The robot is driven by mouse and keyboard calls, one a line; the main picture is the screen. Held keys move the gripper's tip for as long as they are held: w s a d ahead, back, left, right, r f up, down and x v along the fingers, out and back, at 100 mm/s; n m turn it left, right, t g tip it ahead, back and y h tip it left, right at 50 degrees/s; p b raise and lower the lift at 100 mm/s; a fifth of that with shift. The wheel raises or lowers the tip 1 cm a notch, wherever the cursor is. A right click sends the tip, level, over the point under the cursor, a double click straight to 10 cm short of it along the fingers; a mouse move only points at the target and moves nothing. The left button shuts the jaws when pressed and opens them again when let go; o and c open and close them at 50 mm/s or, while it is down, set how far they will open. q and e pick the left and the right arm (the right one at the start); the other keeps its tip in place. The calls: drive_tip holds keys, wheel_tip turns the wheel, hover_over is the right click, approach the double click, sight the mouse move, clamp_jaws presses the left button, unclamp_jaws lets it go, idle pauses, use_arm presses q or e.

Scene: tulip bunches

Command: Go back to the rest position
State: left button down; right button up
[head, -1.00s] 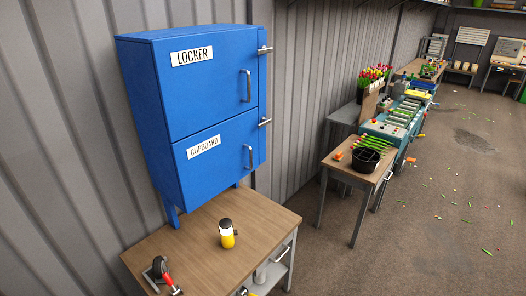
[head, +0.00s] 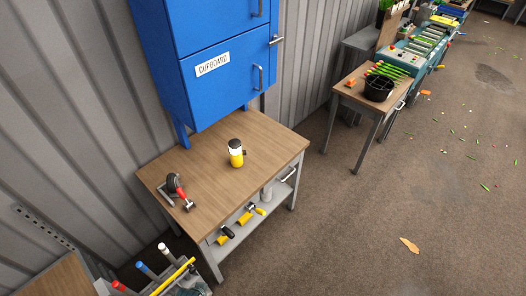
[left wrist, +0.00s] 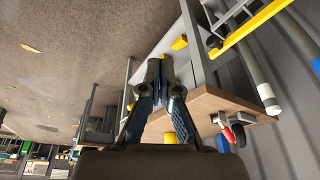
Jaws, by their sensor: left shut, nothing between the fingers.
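My left gripper (left wrist: 160,75) shows only in the left wrist view. Its two dark fingers meet at the tips, shut with nothing between them. The view is turned, with a wooden bench top (left wrist: 205,112) beyond the fingers on the right and the floor on the left. No gap or contact with the bench can be judged. Neither gripper shows in the head view, and my right gripper is in no view.
A workbench (head: 210,150) holds a yellow and white bottle (head: 236,153) and a red-handled tool (head: 181,194). A blue cupboard (head: 222,85) stands behind. A side table (head: 350,93) bears a black pot (head: 379,88). Open floor (head: 370,210) lies to the right, with scattered bits.

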use_arm(q)
drive_tip(key=s+f+g+b, duration=0.1)
drive_tip(key=s+f+b, duration=0.1)
drive_tip(key=f, duration=1.3)
drive_tip(key=s+f+b, duration=0.2)
drive_tip(key=s+f, duration=0.1)
drive_tip(key=f, duration=1.1)
drive_tip(key=s+a+f+g+b, duration=0.1)
drive_tip(key=s+a+f+b, duration=0.2)
drive_tip(key=s+f, duration=1.2)
drive_tip(key=shift+s+a+f, duration=0.15)
drive_tip(key=shift+s+f, duration=0.1)
drive_tip(key=shift+f, duration=0.45)
